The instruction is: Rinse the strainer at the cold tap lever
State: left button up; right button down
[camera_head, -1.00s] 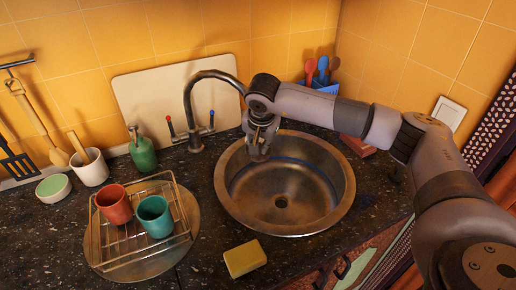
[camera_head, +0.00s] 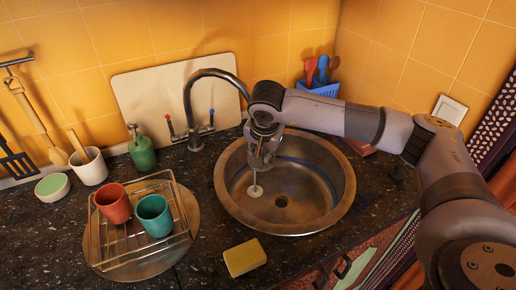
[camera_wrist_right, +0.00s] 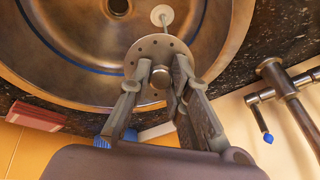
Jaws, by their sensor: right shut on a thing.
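The strainer (camera_wrist_right: 148,50) is a grey perforated disc with a centre knob. My right gripper (camera_wrist_right: 161,79) is shut on it and holds it above the basin of the round metal sink (camera_head: 338,205). In the head view my right gripper (camera_head: 262,157) mostly hides the strainer. A thin pale column, which looks like running water, drops beside the gripper to a pale round spot (camera_head: 255,191) on the basin floor. The tap (camera_head: 188,105) arches behind; its spout end is hidden by my arm. The cold lever (camera_head: 211,115) is blue-tipped. My left gripper is not in view.
A wire rack (camera_head: 180,205) with a red cup (camera_head: 113,203) and a teal cup (camera_head: 154,215) stands left of the sink. A yellow sponge (camera_head: 244,258) lies in front. A green bottle (camera_head: 142,152) is near the tap. A blue utensil holder (camera_head: 320,87) stands behind.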

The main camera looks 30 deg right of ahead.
jog(key=shift+s+a, duration=0.55)
jog(key=shift+s, duration=0.35)
jog(key=shift+s+a, duration=0.5)
jog(key=shift+s, duration=0.35)
jog(key=s+a+r+p, duration=0.1)
jog(key=s+a+r, duration=0.1)
jog(key=s+r, duration=0.2)
jog(key=shift+a, duration=0.35)
jog(key=shift+s, duration=0.1)
dwell(0.7)
